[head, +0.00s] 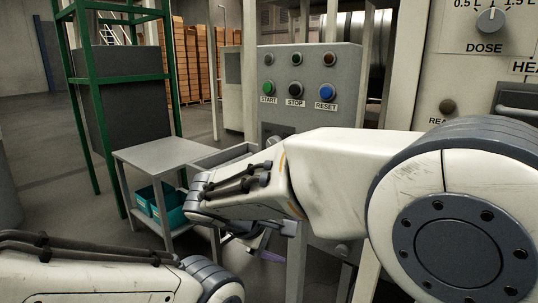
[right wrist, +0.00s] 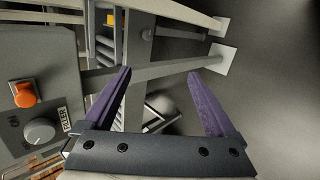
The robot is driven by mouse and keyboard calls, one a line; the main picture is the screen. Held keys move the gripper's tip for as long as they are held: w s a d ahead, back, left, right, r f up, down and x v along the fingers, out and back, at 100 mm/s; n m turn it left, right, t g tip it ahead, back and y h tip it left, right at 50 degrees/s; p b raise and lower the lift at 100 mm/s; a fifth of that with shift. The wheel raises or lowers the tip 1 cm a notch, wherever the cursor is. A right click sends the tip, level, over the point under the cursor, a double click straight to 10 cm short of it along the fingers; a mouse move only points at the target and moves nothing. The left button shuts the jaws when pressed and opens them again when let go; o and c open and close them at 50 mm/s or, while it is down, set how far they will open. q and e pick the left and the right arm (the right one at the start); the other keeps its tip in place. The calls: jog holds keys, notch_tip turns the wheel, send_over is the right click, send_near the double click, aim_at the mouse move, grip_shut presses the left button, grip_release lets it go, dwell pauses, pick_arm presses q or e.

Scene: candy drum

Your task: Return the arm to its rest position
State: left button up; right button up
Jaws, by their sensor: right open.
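My right arm reaches in from the right across the front of the machine in the head view. Its gripper (head: 264,255) hangs below the wrist, mostly hidden there, with a purple finger showing. In the right wrist view both purple fingers of the right gripper (right wrist: 162,75) stand wide apart, with nothing held between them. My left arm lies low at the left of the head view; its gripper is out of the picture.
A grey control panel (head: 343,80) has START, STOP and RESET buttons. A dose dial (head: 490,20) is at upper right. A grey table (head: 165,153) holds teal bins (head: 150,203) underneath. In the right wrist view, an orange button (right wrist: 24,94) and a knob (right wrist: 40,131) are at left.

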jog(key=s+d+f+m+g+y, duration=0.1)
jog(key=s+f+m+g+y, duration=0.25)
jog(key=s, duration=0.85)
jog(key=s+d+f+g+y, duration=0.1)
jog(key=s+f+g+y, duration=0.4)
jog(key=s, duration=0.8)
notch_tip(320, 180, up, 12)
jog(key=t+h+p, duration=0.1)
jog(key=t+p, duration=0.1)
jog(key=p, duration=1)
jog(key=shift+w+d+f+p, duration=0.15)
jog(key=shift+w+f+p, duration=0.1)
jog(key=shift+p, duration=0.1)
